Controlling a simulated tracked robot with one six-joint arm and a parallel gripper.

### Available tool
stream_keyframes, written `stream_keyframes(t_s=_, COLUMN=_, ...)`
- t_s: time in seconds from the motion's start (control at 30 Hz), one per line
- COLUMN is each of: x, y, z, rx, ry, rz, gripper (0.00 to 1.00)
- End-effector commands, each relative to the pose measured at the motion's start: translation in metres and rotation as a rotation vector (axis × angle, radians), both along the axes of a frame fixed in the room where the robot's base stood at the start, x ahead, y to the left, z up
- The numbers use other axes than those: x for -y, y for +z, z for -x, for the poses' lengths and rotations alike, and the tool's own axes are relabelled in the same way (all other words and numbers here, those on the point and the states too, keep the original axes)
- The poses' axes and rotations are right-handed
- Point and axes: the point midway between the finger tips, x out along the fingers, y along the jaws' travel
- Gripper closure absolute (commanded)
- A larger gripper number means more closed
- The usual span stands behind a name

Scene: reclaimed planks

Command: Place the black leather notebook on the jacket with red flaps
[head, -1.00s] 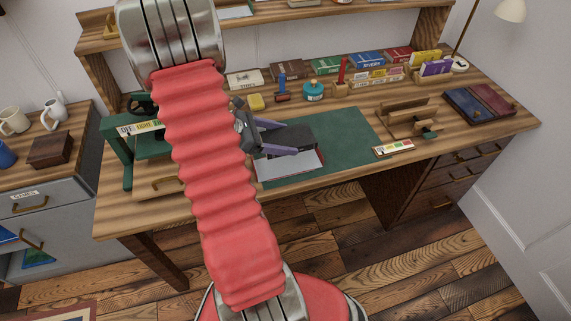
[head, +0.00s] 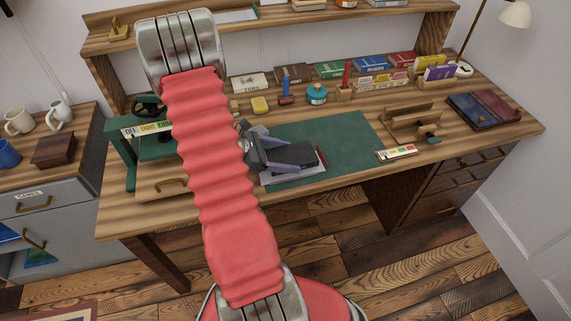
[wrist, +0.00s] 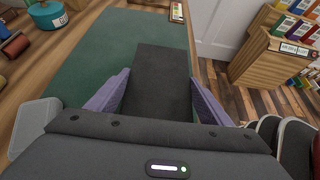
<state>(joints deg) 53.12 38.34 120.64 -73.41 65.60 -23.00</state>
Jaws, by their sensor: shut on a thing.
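The black leather notebook (head: 297,155) is held between the purple fingers of my gripper (head: 282,152), over the green mat on the desk. In the wrist view it is a flat dark slab (wrist: 160,75) gripped at both sides by my gripper (wrist: 159,88). The jacket (head: 292,176) shows as a pale sheet with a red edge at its right, below the notebook in the head view. The notebook and gripper hide much of it. I cannot tell whether the notebook touches it. The jacket is not visible in the wrist view.
The green mat (head: 350,135) is bare to the right. A wooden stand (head: 412,122) and a small labelled strip (head: 397,153) lie beyond it. A teal ink pot (head: 317,94) and a yellow block (head: 260,104) stand behind. A green press (head: 130,155) stands left.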

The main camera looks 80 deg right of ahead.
Motion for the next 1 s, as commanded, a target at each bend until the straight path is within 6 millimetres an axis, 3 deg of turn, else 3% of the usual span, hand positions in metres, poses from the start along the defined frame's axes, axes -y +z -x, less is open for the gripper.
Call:
stream_keyframes(t_s=0.3, x=0.000, y=-0.032, z=0.001, rx=0.000, ry=-0.001, rz=0.000, gripper=0.55)
stream_keyframes(t_s=0.7, x=0.000, y=-0.035, z=0.001, rx=0.000, ry=-0.002, rz=-0.001, gripper=0.55)
stream_keyframes(t_s=0.73, x=0.000, y=-0.035, z=0.001, rx=0.000, ry=-0.002, rz=-0.001, gripper=0.25)
stream_keyframes(t_s=1.0, x=0.000, y=-0.034, z=0.001, rx=0.000, ry=-0.002, rz=-0.001, gripper=0.08)
